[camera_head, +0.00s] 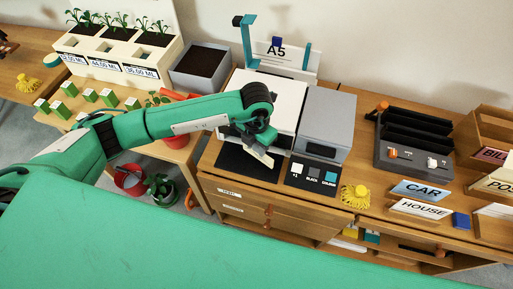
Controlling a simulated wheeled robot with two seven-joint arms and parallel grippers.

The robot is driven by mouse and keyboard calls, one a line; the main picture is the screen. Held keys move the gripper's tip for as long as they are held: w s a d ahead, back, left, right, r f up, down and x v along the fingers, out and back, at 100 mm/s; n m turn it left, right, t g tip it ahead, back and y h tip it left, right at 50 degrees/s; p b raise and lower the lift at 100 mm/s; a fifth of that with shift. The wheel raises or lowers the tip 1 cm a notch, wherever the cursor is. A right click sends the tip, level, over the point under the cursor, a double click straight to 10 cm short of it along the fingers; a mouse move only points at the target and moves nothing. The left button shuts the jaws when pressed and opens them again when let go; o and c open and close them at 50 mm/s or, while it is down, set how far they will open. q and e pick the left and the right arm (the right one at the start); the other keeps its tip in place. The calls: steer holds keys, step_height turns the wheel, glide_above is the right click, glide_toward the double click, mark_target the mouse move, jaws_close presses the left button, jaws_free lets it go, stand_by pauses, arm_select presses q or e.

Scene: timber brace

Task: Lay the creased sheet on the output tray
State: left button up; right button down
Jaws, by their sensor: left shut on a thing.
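My left gripper (262,147) reaches in from the left and is over the front of the white machine (275,95) on the wooden cabinet. It is shut on a small pale piece (258,157) that looks like the creased sheet, seen tilted and nearly edge-on. A flat black tray (238,165), which looks like the output tray, lies just below and to the left of the gripper. The gripper hides part of the tray, and I cannot tell whether the sheet touches it. My right gripper is not in view.
A grey box unit (328,115) with a dark button panel (311,175) stands right of the tray. A yellow object (355,196), CAR sign (420,190) and HOUSE sign (419,209) lie farther right. Planters (118,55) stand at the back left. An A5 stand (277,54) rises behind.

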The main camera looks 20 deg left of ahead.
mark_target(257, 152)
arm_select(q)
steer(key=shift+w, duration=0.15)
step_height(257, 152, down, 3)
steer(key=shift+r+p, duration=0.1)
steer(key=shift+p, duration=0.6)
steer(key=shift+f, duration=0.35)
steer(key=shift+f, duration=0.1)
steer(key=o, duration=1)
steer(key=shift+c, duration=0.2)
